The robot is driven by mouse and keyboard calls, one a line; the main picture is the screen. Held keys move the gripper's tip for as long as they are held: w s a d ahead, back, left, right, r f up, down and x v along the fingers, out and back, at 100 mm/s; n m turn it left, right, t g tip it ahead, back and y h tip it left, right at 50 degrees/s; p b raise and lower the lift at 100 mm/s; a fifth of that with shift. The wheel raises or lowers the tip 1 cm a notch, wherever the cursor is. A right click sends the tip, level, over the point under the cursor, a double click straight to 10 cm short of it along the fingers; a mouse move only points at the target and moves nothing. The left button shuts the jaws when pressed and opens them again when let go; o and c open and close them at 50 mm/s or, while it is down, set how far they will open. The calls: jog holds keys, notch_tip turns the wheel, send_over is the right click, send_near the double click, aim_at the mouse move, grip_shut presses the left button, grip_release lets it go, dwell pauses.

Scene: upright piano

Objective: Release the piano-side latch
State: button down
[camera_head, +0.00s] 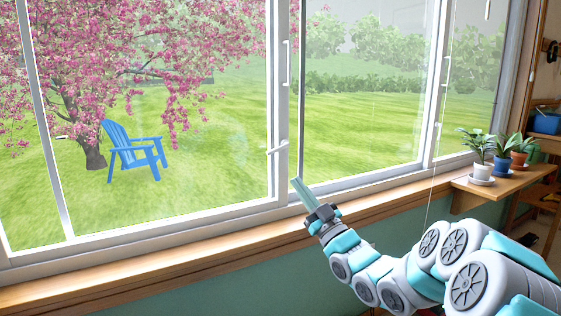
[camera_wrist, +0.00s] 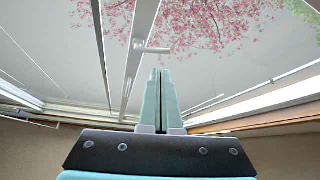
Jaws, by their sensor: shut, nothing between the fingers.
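A small white latch handle (camera_head: 278,147) sticks out from the white middle upright of the window. In the wrist view a latch handle (camera_wrist: 152,49) juts right from a white upright, just beyond my fingertips and apart from them in the picture. My gripper (camera_head: 297,183) is shut and empty, its teal fingers pointing up toward the window just below and right of that latch. In the wrist view the shut fingers (camera_wrist: 161,72) stand together. No piano is in view, so I cannot tell which latch is on its side.
A wooden window sill (camera_head: 150,254) runs below the glass, under my gripper. Another handle (camera_head: 286,62) sits higher on the middle upright. Potted plants (camera_head: 480,160) stand on a small wooden shelf (camera_head: 510,186) at the right. A thin cord (camera_head: 431,195) hangs near my arm.

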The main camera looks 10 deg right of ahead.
aim_at(278, 149)
jog(key=x, duration=0.9)
jog(key=shift+w, duration=0.25)
jog(key=shift+a, duration=0.1)
